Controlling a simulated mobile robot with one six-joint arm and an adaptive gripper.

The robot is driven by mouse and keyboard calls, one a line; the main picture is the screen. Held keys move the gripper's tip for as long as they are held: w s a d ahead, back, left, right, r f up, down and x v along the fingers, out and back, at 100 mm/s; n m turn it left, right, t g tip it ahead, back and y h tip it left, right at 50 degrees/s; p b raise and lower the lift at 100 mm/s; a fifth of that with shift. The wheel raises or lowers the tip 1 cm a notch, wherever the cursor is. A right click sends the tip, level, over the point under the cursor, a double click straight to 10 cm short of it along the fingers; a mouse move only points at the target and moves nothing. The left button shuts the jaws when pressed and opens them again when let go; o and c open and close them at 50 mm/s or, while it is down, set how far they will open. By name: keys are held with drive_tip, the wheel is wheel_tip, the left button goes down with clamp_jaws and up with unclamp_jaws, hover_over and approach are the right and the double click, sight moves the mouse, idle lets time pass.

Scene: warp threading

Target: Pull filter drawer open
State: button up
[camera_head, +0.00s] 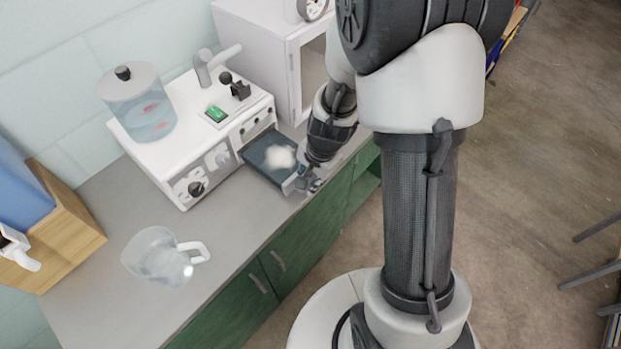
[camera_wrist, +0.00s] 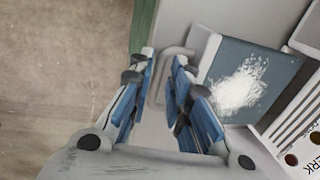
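The filter drawer (camera_head: 254,158) is a dark blue-grey tray that stands out from the front of a white machine (camera_head: 160,152). A heap of white powder lies in it. In the wrist view the drawer (camera_wrist: 278,65) is at the upper right, with its light front panel and a grey bent handle (camera_wrist: 176,51) to the left. My gripper (camera_head: 304,184) is at the drawer's front. In the wrist view its blue-padded fingers (camera_wrist: 164,58) stand apart on either side of the handle's bar, with a visible gap. Contact with the bar is unclear.
A clear tank (camera_head: 140,105) stands on the machine. A glass jug (camera_head: 158,257) stands on the grey counter (camera_head: 100,305). A white cabinet (camera_head: 265,50) is behind the drawer. Green cupboards (camera_head: 310,240) are below the counter's edge. The floor in front is open.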

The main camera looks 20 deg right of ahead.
drive_tip(key=shift+r, duration=0.15)
wheel_tip(320, 180, up, 12)
drive_tip(key=s+d, duration=0.1)
drive_tip(key=s, duration=0.1)
drive_tip(key=shift+f, duration=0.2)
idle(0.5)
drive_tip(key=s+a+r+n+t+h, duration=0.1)
drive_tip(key=s+a+r+n+t, duration=0.1)
drive_tip(key=s+r+n, duration=1)
drive_tip(key=s+r, duration=0.1)
drive_tip(key=s, duration=0.4)
drive_tip(key=shift+a+t, duration=0.3)
drive_tip(key=shift+a, duration=0.05)
